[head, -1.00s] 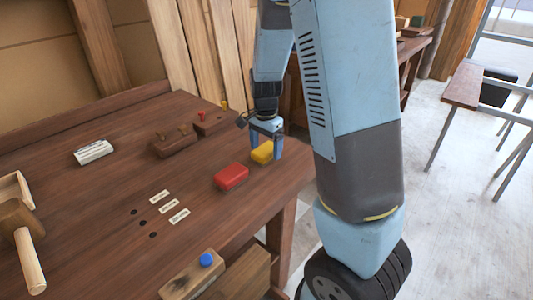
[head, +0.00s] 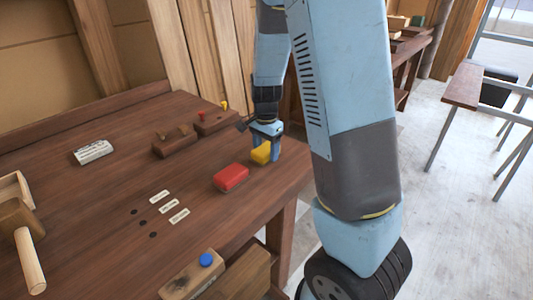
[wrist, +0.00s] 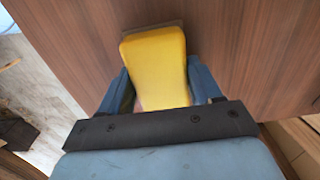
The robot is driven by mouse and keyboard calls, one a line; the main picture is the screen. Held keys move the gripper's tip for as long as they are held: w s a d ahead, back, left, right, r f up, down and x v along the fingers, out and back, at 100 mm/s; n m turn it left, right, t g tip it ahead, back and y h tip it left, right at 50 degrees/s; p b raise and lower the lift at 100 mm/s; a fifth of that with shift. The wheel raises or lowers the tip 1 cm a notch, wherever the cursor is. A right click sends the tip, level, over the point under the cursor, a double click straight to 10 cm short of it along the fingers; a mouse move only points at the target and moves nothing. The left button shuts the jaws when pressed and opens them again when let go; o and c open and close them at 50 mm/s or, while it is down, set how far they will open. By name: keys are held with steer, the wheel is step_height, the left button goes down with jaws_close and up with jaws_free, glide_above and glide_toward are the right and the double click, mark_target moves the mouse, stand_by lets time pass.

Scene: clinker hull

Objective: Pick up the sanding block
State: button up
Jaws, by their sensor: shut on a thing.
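A yellow sanding block (head: 261,153) is at the right edge of the workbench, just behind a similar red block (head: 231,178). My gripper (head: 266,147) points down and is shut on the yellow block. In the wrist view the yellow block (wrist: 158,65) lies between my two fingers (wrist: 160,92), one along each side. Its near end is partly hidden by my gripper's body. It is on the bench or very close to it; I cannot tell whether there is a gap.
Dark wooden blocks with pegs (head: 176,141) stand behind on the workbench (head: 110,205). A white labelled block (head: 93,152) and a mallet (head: 28,240) are to the left. Small label plates and holes lie in front. A plane-like wooden block with a blue knob (head: 205,260) is nearest.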

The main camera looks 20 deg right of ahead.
mark_target(266, 149)
steer(key=shift+r, duration=0.6)
steer(key=shift+s+r, duration=0.2)
steer(key=shift+r, duration=1.05)
steer(key=shift+s+r, duration=1.55)
steer(key=shift+s, duration=0.75)
steer(key=shift+s+r, duration=1.6)
steer(key=shift+s, duration=0.65)
steer(key=shift+s+r, duration=1.55)
steer(key=shift+s, duration=0.75)
